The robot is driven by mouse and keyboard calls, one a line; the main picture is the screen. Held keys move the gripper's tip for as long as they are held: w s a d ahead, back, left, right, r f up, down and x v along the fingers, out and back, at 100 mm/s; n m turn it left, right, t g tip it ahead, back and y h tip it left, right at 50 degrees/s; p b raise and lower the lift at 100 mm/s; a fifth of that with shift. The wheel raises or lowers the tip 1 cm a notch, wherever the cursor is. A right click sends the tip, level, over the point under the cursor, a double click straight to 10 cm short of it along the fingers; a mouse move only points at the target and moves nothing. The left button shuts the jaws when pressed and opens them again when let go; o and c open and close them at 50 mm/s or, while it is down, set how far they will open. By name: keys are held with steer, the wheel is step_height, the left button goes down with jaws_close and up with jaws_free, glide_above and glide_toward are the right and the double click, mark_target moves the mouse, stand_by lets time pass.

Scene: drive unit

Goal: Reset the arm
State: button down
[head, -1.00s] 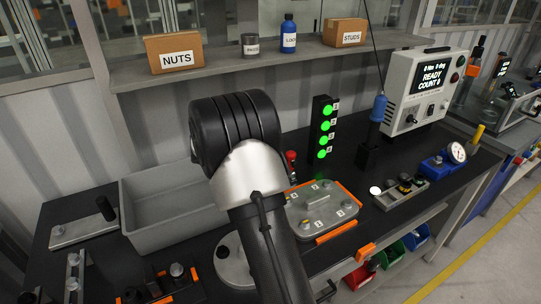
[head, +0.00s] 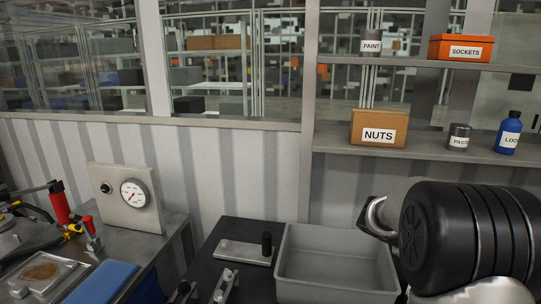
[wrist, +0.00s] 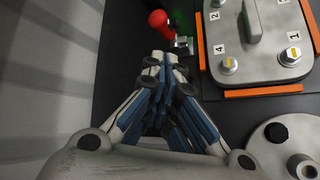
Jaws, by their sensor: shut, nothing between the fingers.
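My gripper (wrist: 168,62) shows in the wrist view, its blue and white fingers brought together with nothing between them. It hangs over the dark bench, left of a grey cover plate (wrist: 245,75) with numbered bolts and a handle. A red-knobbed clamp (wrist: 162,22) stands just beyond the fingertips in the picture; I cannot tell the gap. In the head view my dark arm fills the lower right, and my gripper is out of the picture there.
A grey bin (head: 335,265) stands on the bench left of my arm. A shelf (head: 400,150) above holds a NUTS box (head: 378,130), a paste tin (head: 459,137) and a blue bottle (head: 508,132). A round grey flange (wrist: 285,148) lies low right in the wrist view. A gauge panel (head: 125,197) stands left.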

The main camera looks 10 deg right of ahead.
steer(key=s+a+r+m+t+y, duration=0.1)
steer(key=s+a+r+m+y, duration=0.2)
steer(key=s+a, duration=0.5)
steer(key=s+a+r+m+t+y, duration=0.1)
steer(key=s+a+r+m+y, duration=0.2)
steer(key=s+a, duration=0.5)
steer(key=s+a+m+y, duration=0.1)
steer(key=s+a+y, duration=0.1)
steer(key=s+a, duration=0.3)
steer(key=s+a+f+m+t+y, duration=0.1)
steer(key=s+a, duration=0.5)
steer(key=a, duration=0.6)
steer(key=shift+a+m+t+y, duration=0.3)
steer(key=shift+m+y, duration=0.4)
steer(key=shift+m, duration=0.1)
